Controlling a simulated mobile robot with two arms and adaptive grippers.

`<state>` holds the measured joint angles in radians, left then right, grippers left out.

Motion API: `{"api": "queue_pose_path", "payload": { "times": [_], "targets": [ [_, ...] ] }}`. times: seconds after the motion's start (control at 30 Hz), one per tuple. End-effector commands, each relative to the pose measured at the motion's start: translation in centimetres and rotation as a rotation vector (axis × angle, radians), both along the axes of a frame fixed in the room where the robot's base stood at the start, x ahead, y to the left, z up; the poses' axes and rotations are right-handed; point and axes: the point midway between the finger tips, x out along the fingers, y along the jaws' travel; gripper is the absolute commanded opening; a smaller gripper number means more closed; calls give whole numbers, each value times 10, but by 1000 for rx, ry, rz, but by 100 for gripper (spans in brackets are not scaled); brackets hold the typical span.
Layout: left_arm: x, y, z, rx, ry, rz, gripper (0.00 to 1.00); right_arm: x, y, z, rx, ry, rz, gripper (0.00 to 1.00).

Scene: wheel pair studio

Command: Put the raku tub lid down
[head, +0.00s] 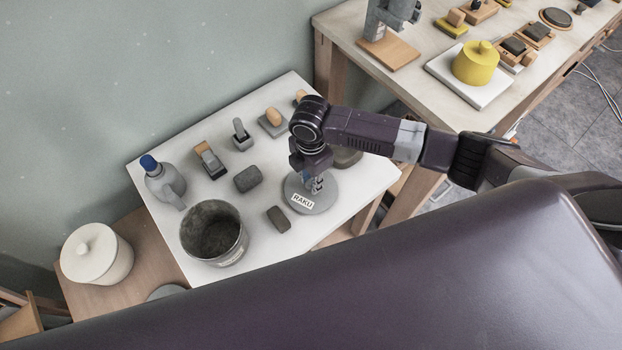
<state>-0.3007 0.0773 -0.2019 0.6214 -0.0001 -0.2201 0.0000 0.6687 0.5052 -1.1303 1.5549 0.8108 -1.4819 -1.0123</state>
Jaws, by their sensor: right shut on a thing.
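The raku tub lid (311,205) is a round grey disc with a "RAKU" label, at the front right of the white table. My right gripper (313,184) points down over its middle and is shut on it; the fingers hide the part they grip. I cannot tell whether the lid touches the table or is just above it. The grey tub (213,234) stands open to the left of the lid, dark inside. My left gripper is not in view.
On the white table (293,92) are a blue-capped bottle (165,181), a dark block (248,179), a smaller block (278,219) and several small tools at the back. A white lidded jar (97,254) stands at left. Another table (345,20) holds a yellow pot (476,64).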

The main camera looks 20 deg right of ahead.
Motion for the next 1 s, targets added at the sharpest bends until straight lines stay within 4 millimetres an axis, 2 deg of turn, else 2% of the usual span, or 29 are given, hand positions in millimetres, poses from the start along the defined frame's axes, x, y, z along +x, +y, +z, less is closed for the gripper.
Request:
{"api": "queue_pose_path", "payload": {
  "times": [0.07,0.1,0.27,0.53,0.67,0.77,1.0],
  "targets": [
    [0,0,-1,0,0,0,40,0,0,-3,0,0,0,0],
    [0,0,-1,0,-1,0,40,0,0,-3,0,0,-1,23],
    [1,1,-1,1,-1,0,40,0,0,-3,0,0,0,39],
    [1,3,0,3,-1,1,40,0,0,-2,0,0,0,39],
    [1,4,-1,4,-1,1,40,1,1,8,2,-2,0,39],
    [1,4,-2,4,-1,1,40,1,1,24,3,-3,0,39],
    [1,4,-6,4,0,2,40,2,1,77,4,-4,1,39]
  ]
}}
